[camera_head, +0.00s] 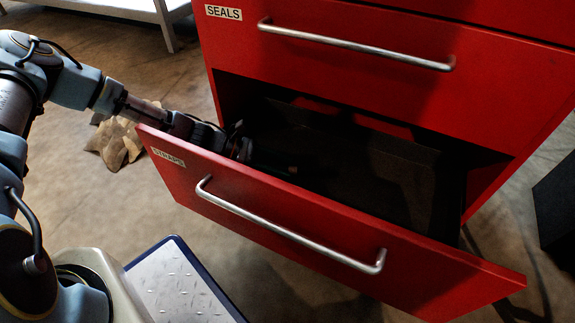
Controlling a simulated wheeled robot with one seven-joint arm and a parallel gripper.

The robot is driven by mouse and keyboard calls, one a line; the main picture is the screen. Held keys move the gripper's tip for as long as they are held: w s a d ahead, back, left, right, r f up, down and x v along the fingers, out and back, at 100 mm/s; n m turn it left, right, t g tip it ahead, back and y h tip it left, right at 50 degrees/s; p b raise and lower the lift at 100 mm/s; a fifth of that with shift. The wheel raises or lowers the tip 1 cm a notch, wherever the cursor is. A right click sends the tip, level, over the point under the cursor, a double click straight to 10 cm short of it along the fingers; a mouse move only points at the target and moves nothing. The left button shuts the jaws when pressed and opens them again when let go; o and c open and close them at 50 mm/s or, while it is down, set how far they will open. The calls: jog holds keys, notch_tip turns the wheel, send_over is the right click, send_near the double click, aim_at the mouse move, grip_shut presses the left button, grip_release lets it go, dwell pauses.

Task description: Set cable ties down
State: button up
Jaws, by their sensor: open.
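My gripper (262,160) reaches over the left end of the open lower drawer's red front (320,226) and is inside the drawer, low in its left part. It is open. The inside there is dark, and the fingertips are hard to make out. No cable ties can be clearly told apart; a thin dark shape near the fingers is too dim to name. The drawer front bears a label that seems to read STRAPS (168,157) and a metal bar handle (290,229).
A closed drawer labelled SEALS (223,12) with a metal handle (355,46) is above. A crumpled tan thing (116,143) lies on the floor at left. A dark box (558,208) stands at right. A pale shelf or table (120,8) is at the back left.

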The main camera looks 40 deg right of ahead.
jog(key=p+v, duration=0.2)
jog(key=v, duration=0.8)
jog(key=shift+p, duration=0.35)
jog(key=shift+r, duration=0.1)
